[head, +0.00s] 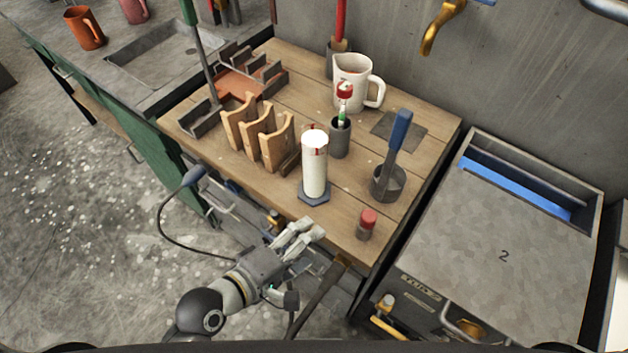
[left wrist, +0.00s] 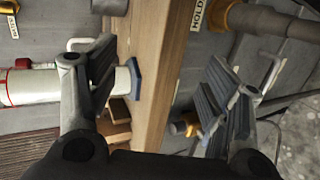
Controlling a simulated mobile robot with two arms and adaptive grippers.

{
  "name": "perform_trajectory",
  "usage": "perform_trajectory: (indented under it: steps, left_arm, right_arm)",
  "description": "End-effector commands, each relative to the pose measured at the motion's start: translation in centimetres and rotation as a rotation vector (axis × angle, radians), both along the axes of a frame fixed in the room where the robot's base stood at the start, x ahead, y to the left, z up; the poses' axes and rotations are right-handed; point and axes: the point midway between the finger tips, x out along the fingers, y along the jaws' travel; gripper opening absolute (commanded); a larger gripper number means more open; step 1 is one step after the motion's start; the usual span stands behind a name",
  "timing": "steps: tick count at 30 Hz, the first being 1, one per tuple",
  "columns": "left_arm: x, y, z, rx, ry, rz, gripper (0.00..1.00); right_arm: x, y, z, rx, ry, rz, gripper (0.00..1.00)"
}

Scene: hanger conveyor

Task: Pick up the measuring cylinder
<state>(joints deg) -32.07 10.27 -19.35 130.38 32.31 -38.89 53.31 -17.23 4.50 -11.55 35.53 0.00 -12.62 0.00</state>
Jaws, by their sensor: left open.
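The measuring cylinder (head: 314,170) is white with a red mark near its top and a dark hexagonal base. It stands upright near the front edge of the wooden table. My left gripper (head: 303,236) is open and empty, just in front of the table edge and apart from the cylinder. In the left wrist view the cylinder (left wrist: 36,88) lies sideways across the left side. One finger of the left gripper (left wrist: 160,95) hides part of it, and its base shows past that finger. My right gripper is not in view.
Near the cylinder on the table (head: 350,220) are a wooden rack (head: 260,135), a grey cup with a brush (head: 340,138), a blue-handled tool in a pot (head: 388,182) and a red-capped jar (head: 366,224). A white jug (head: 352,85) stands behind. A grey cabinet (head: 500,240) is right.

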Motion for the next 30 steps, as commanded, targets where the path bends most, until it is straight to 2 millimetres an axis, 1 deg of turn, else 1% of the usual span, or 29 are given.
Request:
perform_trajectory:
  steps: [1, 3, 5, 8, 12, 15, 18, 21, 23, 26, 30]
  left_arm:
    - [0.2, -0.7, 0.6, -0.107, 0.028, 0.043, 0.72]
    - [0.7, -1.5, 1.6, -0.281, 0.079, 0.115, 0.72]
    - [1.0, -1.9, 2.4, -0.436, 0.130, 0.178, 0.72]
    - [1.6, -2.0, 3.4, -0.683, 0.221, 0.282, 0.72]
    - [2.4, -1.3, 4.0, -1.006, 0.350, 0.425, 0.72]
    - [2.8, -0.4, 3.8, -1.206, 0.433, 0.518, 0.72]
    - [3.0, 0.5, 3.5, -1.361, 0.495, 0.592, 0.72]
    - [3.1, 1.1, 3.2, -1.454, 0.530, 0.639, 0.72]
    - [3.3, 1.3, 3.2, -1.483, 0.540, 0.653, 0.72]
    - [4.3, 1.1, 3.3, -1.499, 0.543, 0.659, 0.72]
    - [6.4, 0.3, 3.4, -1.497, 0.542, 0.658, 0.72]
  right_arm:
    - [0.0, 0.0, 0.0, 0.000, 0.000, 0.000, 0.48]
    - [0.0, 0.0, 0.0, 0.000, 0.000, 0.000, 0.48]
    - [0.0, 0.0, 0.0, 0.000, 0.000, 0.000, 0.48]
    - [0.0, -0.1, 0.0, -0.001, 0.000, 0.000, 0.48]
    - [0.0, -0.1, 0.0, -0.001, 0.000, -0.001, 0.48]
    - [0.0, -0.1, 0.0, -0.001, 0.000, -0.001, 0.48]
    - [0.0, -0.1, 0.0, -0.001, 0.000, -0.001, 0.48]
    - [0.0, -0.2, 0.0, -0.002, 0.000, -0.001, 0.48]
    - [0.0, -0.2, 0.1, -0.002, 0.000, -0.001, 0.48]
    - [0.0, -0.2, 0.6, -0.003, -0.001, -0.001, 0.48]
    - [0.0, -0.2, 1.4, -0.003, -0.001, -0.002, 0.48]
